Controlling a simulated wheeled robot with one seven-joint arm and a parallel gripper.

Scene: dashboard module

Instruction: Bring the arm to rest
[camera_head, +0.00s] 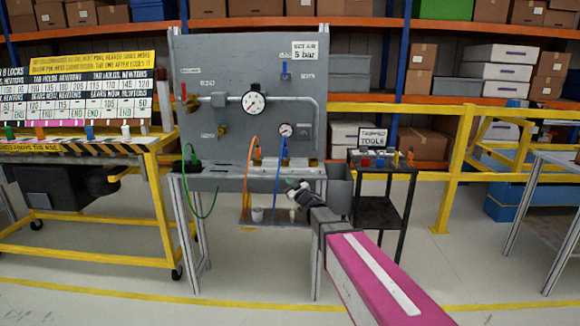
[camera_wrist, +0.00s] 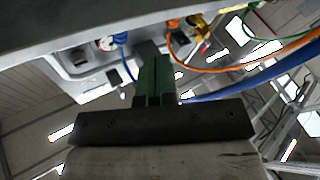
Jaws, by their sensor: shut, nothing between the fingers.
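My arm reaches in from the lower right of the head view, with a magenta link carrying a white stripe. My gripper (camera_head: 297,190) is at its end, in front of the grey bench (camera_head: 225,176) and near its front edge. In the wrist view the fingers (camera_wrist: 153,72) are shut together with nothing between them. I cannot tell whether the gripper touches the bench or the blue hose (camera_head: 277,180).
A grey panel (camera_head: 200,60) with gauges stands on the bench. Orange (camera_head: 250,160) and green (camera_head: 187,165) hoses hang there. A black tool cart (camera_head: 378,212) stands to the right, a yellow-framed table (camera_head: 90,248) to the left. Yellow railing (camera_head: 440,180) runs behind. The floor in front is clear.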

